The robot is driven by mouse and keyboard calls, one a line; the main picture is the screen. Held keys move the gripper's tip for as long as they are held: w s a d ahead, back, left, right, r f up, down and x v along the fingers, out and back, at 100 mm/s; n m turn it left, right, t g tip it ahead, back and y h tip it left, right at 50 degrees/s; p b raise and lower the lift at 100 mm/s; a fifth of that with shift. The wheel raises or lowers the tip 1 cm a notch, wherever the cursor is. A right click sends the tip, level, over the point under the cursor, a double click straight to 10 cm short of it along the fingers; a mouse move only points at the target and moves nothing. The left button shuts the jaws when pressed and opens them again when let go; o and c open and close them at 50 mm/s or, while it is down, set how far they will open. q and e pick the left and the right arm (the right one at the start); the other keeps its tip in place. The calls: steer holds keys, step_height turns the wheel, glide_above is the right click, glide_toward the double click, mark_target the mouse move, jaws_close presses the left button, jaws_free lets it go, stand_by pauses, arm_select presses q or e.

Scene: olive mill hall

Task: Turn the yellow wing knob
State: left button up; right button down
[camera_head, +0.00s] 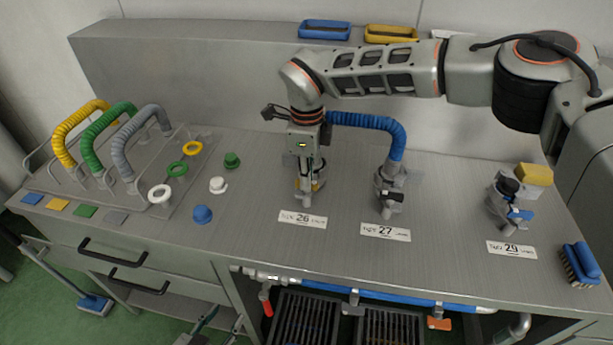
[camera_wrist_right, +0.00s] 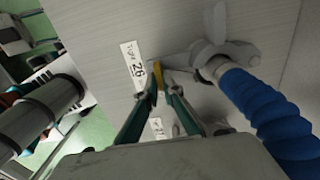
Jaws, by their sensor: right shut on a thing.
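The yellow wing knob (camera_head: 313,186) is on the fitting behind the label marked 26, on the steel worktop. My right gripper (camera_head: 309,183) reaches down over it from above and is shut on it. In the right wrist view, the yellow knob (camera_wrist_right: 158,72) shows between the green-backed fingertips (camera_wrist_right: 160,76), which partly cover it. My left gripper (camera_head: 218,326) shows at the bottom edge of the head view, low in front of the bench. Its two fingers are apart, with nothing between them.
A blue ribbed hose (camera_head: 370,122) arches beside my right gripper to the fitting at label 27 (camera_head: 386,232). Another fitting (camera_head: 508,198) stands at label 29. Coloured hoses, rings and caps fill the left. A blue brush (camera_head: 580,262) lies at the right edge.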

stand_by(0.4)
steer(key=c, duration=2.2)
jaws_free()
step_height(320, 180, up, 12)
steer(key=shift+s, duration=0.1)
